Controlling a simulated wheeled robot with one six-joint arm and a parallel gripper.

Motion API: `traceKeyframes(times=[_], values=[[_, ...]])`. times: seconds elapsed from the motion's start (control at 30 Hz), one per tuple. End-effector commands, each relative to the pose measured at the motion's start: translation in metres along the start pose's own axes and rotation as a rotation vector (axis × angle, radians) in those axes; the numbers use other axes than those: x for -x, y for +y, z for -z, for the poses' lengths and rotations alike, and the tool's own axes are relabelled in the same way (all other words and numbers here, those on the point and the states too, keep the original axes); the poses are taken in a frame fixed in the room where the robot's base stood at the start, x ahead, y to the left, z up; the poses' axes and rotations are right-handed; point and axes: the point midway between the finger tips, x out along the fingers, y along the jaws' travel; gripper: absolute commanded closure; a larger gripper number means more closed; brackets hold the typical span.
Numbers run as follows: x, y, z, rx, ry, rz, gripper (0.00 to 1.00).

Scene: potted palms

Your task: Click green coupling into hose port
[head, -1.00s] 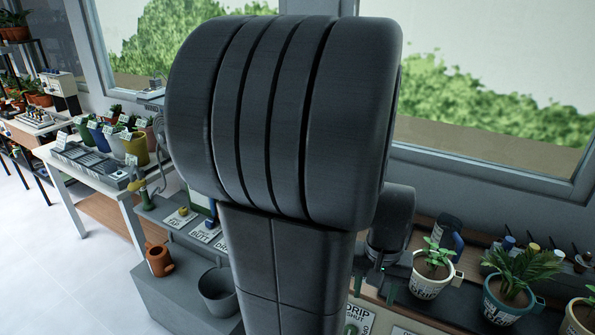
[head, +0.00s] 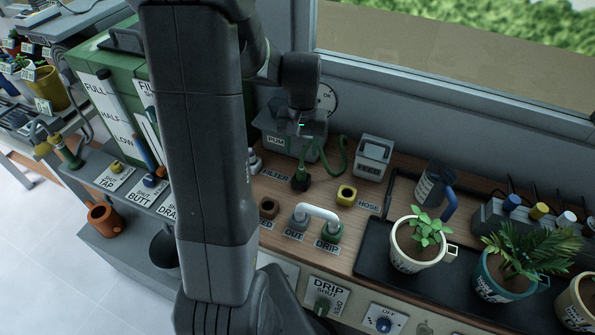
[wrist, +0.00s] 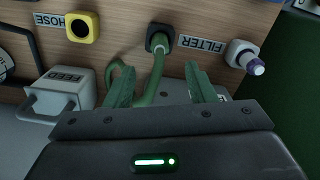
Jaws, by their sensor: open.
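The green coupling (head: 301,171) is at the end of a green hose, at a dark square port beside the FILTER label (head: 274,176). In the wrist view the coupling (wrist: 160,36) sits at that port, and I cannot tell how deep it is. The yellow hose port (head: 346,195), also in the wrist view (wrist: 82,27), has an empty dark opening beside the HOSE label. My gripper (wrist: 160,80) is open, its green fingers pointing toward the filter port. The green hose shows between the fingers, not gripped. In the head view my gripper (head: 303,134) is above the pump box.
A white pipe (head: 318,211) bridges the OUT and DRIP ports in front. A FEED box (head: 374,158) stands right of the hose. Potted plants (head: 418,241) stand on a dark tray at right. A green tank (head: 112,85) stands at left.

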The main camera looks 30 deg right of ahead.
Motion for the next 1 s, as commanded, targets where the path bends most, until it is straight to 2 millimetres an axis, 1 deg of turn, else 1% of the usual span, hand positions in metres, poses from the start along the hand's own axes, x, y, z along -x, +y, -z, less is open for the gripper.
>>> traceKeyframes(times=[0.03,0.13,0.43,0.7,0.8,1.0], values=[[-0.011,0.000,-0.001,0.001,-0.005,0.000,0.50],[-0.027,0.000,-0.001,0.001,-0.005,0.000,0.50],[-0.049,0.000,-0.002,0.001,-0.003,0.000,0.50],[-0.085,0.000,-0.003,0.001,-0.003,0.000,0.50],[-0.090,0.000,-0.003,0.001,-0.001,0.000,0.50],[-0.092,0.000,-0.003,0.001,0.001,0.000,0.50]])
